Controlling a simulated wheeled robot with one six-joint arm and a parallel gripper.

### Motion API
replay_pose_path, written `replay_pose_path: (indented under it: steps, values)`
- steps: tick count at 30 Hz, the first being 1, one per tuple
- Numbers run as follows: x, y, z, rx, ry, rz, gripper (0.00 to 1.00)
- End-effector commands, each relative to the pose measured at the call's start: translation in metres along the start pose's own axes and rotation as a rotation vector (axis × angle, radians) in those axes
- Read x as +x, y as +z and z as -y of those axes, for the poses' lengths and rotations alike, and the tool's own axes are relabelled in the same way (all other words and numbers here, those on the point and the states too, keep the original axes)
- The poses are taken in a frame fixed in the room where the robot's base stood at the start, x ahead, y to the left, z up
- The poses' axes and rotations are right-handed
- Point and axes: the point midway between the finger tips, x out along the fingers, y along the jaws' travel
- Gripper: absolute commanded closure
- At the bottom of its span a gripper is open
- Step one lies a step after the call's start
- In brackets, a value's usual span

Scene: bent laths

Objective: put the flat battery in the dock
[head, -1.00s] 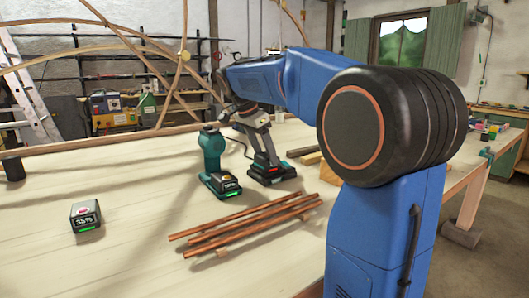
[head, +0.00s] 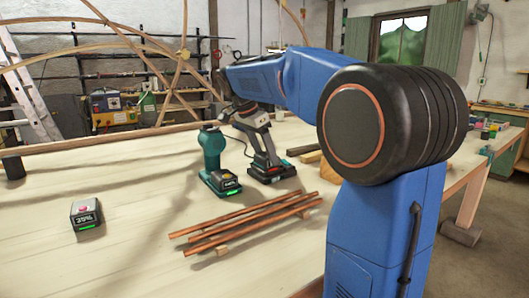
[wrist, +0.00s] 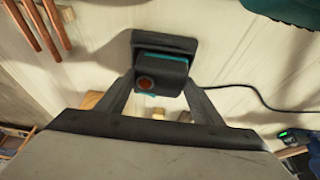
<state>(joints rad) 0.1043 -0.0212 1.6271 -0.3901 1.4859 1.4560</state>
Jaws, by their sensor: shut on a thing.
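My gripper (head: 262,147) reaches down at the middle of the bench. It is shut on a dark block with teal edges and an orange round mark (wrist: 147,84), which I take to be the flat battery. The black dock (wrist: 137,43) with a cable lies directly under it in the wrist view. In the head view the dock (head: 285,177) shows a red light. The block is at or just over the dock; I cannot tell whether it is seated.
A teal drill (head: 211,148) stands just left of the dock on a base with a green light. Another battery (head: 86,215) with a green light sits at the left. Several copper-coloured rods (head: 245,225) lie in front. A dark cable (wrist: 245,88) runs off the dock.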

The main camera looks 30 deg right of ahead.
Motion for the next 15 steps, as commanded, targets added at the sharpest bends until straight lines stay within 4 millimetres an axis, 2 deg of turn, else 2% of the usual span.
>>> replay_pose_path:
  steps: [13,14,15]
  values:
    - [0.0038,0.0015,0.0001,0.0,-0.001,0.0,0.72]
    - [0.0038,0.0015,0.0001,0.0,-0.001,0.0,0.32]
    - [0.0038,0.0015,0.0001,0.0,-0.001,0.0,0.23]
